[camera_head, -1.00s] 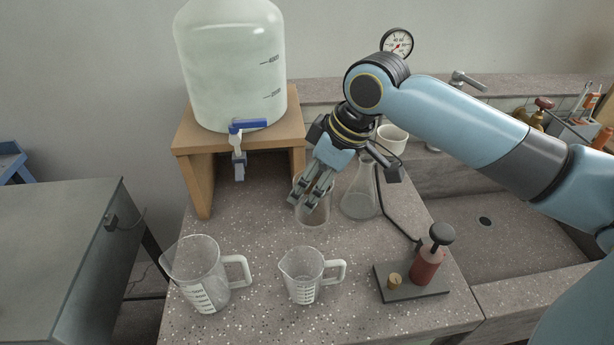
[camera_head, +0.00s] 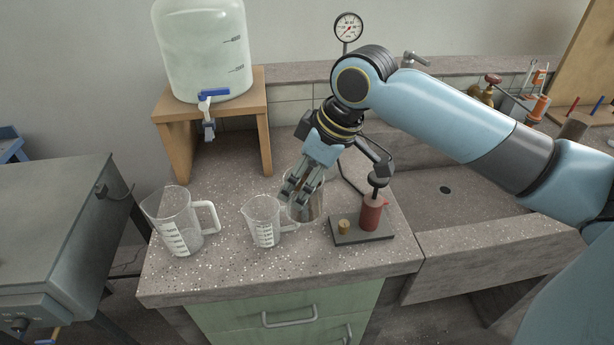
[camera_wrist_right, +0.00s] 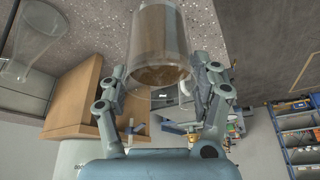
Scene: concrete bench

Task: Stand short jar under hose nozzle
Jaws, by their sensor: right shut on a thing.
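A clear glass jar (camera_head: 310,208) is held by my right gripper (camera_head: 300,190), whose fingers close around its upper part. In the right wrist view the jar (camera_wrist_right: 160,40) stands between the two fingers (camera_wrist_right: 165,85), its round end toward the camera. Whether its base touches the bench is unclear. The large water bottle (camera_head: 205,45) stands on a wooden stand (camera_head: 262,115) at the back left. Its tap (camera_head: 207,97) has a blue handle and a grey nozzle (camera_head: 209,130) pointing down, left of and behind the jar. My left gripper is out of view.
A large measuring jug (camera_head: 178,225) and a smaller jug (camera_head: 263,222) stand left of the jar. A red pump on a dark plate (camera_head: 362,230) stands at right. A glass flask (camera_wrist_right: 30,45) shows in the wrist view. The bench below the nozzle is clear.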

